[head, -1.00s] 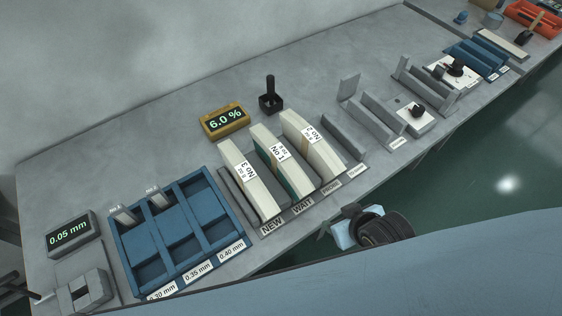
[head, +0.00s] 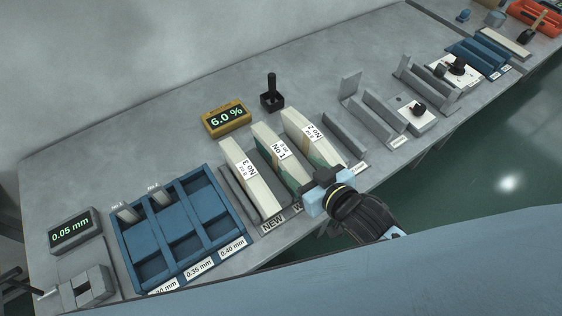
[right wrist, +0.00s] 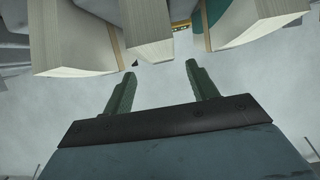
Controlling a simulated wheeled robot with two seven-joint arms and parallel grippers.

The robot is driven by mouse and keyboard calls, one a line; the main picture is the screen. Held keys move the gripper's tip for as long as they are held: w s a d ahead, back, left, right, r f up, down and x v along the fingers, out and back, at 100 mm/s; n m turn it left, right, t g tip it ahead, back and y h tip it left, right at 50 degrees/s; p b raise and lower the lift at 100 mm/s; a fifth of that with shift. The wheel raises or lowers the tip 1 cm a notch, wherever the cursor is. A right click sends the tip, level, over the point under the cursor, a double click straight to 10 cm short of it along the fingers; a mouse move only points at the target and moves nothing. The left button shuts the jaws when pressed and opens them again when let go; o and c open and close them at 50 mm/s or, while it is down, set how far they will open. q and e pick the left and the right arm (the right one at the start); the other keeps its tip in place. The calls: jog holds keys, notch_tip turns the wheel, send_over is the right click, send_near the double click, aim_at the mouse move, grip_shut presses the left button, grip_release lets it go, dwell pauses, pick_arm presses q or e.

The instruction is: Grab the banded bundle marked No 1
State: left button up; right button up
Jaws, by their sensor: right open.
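The bundle marked No 1 (head: 277,153) is a pale, banded block standing in the middle of three slots, with a green face along its left side. No 3 (head: 246,175) stands to its left and No 2 (head: 309,137) to its right. My right gripper (head: 308,168) is at the front ends of No 1 and No 2, partly hiding them. The right wrist view shows its two green fingers (right wrist: 160,80) apart and empty, with a narrow bundle end (right wrist: 147,30) beyond the gap; its label is not visible there. My left gripper is not in view.
A blue compartment tray (head: 180,228) lies left of the bundles. A yellow display (head: 226,119) reading 6.0 % and a black stamp-like tool (head: 271,95) stand behind. An empty grey slot (head: 345,133) is to the right.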

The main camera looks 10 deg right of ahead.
aim_at(287, 158)
jog(key=shift+a+x, duration=0.2)
jog(key=shift+x, duration=3.3)
jog(key=shift+s, duration=0.1)
jog(key=shift+c, duration=0.5)
grip_shut()
jog(key=shift+r, duration=0.15)
